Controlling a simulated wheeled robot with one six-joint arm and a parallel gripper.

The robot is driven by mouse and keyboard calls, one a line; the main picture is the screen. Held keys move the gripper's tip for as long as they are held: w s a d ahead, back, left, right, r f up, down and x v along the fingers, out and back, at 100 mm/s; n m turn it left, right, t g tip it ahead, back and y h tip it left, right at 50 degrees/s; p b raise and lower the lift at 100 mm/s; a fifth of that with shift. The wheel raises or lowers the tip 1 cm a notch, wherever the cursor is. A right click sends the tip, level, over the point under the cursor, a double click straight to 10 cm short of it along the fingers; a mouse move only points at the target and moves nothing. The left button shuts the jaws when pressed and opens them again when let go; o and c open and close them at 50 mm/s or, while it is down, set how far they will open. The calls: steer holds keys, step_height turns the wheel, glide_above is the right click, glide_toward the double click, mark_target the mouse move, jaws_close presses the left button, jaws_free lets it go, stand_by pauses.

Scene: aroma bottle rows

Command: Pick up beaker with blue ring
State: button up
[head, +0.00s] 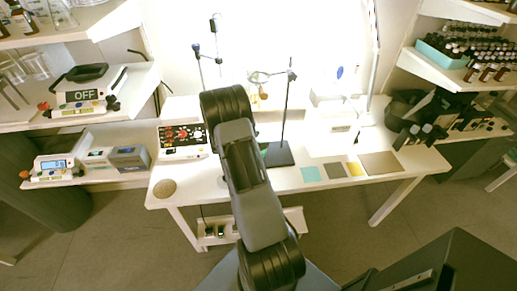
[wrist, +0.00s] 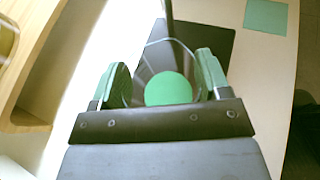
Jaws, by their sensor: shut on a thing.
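A clear glass beaker (wrist: 143,72) stands out between the green-padded fingers of my gripper (wrist: 162,74) in the wrist view. The gripper is shut on it, with one finger on each side. A round green patch shows inside or through the glass. I cannot make out a blue ring on it. In the head view my own arm covers the gripper and the beaker.
The dark base (head: 279,155) of a retort stand is close by; it also shows behind the beaker in the wrist view (wrist: 218,48). A teal square (head: 311,174) and other mats lie to the right. A hot plate (head: 183,141) is left.

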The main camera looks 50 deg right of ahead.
steer(key=c, duration=0.5)
steer(key=shift+r, duration=0.15)
